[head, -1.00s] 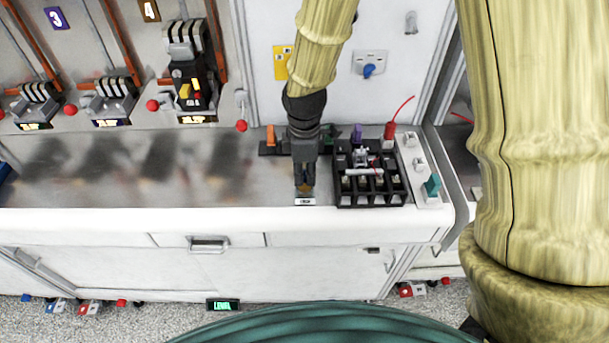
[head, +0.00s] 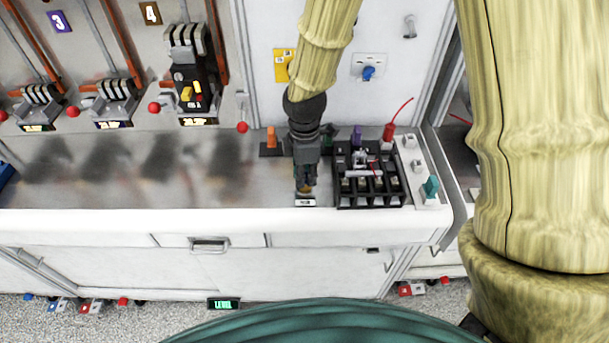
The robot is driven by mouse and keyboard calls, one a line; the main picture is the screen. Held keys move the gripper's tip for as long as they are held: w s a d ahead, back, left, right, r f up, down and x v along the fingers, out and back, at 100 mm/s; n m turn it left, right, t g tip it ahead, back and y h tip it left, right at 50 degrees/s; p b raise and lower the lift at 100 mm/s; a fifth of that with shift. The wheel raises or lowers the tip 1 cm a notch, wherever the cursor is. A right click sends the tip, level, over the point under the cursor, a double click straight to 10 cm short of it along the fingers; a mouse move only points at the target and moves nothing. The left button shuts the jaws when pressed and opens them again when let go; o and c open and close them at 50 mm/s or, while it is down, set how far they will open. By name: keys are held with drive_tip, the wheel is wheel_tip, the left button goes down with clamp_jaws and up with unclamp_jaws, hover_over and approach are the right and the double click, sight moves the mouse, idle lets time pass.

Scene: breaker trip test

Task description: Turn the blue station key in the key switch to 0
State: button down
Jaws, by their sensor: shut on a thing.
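The blue station key (head: 368,73) sits in the key switch, a pale plate (head: 369,65) on the upright white panel behind the counter. Its mark and exact angle are too small to read. My gripper (head: 305,188) is well below and left of the key, pointing down near the counter's front edge. It is shut on a small brass-coloured piece (head: 305,193), mostly hidden by the fingers, just above a white-labelled block (head: 305,201). I cannot tell whether the piece is attached to the block.
A black compartment tray (head: 370,200) stands just right of my gripper. An orange-handled item (head: 271,138), a red cylinder (head: 389,132) and a teal piece (head: 431,187) stand on the counter. Breakers line the left wall.

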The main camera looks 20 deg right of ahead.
drive_tip(key=shift+n+p, duration=0.7)
drive_tip(key=shift+n, duration=0.3)
drive_tip(key=shift+s, duration=0.1)
